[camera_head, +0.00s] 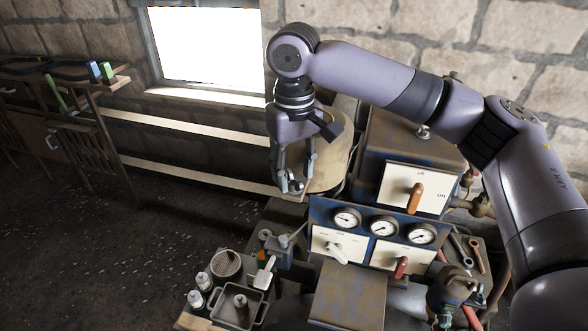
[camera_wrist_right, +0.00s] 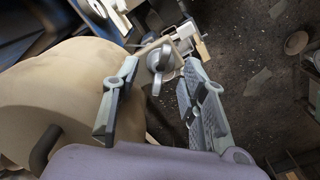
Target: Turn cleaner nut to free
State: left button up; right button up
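My right gripper (camera_head: 292,186) points down beside the left side of a large beige drum (camera_head: 334,150). In the right wrist view the two fingers of this gripper (camera_wrist_right: 158,100) stand apart with nothing held between them. The drum also shows in the wrist view (camera_wrist_right: 60,95). A rounded grey metal part with a short stem (camera_wrist_right: 160,60) shows beyond the fingertips, apart from them. I cannot tell whether this is the cleaner nut. No nut is clearly recognisable in the head view, where the gripper hides part of the drum's side. My left gripper is not in view.
A panel with gauges (camera_head: 383,226) and a box with an orange-handled switch (camera_head: 415,197) stand right of the drum. A grey-knobbed lever (camera_head: 283,241) is below the gripper. The floor at left (camera_head: 90,240) is clear.

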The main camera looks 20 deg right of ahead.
jog(key=shift+f, duration=0.75)
jog(key=shift+c, duration=0.3)
grip_shut()
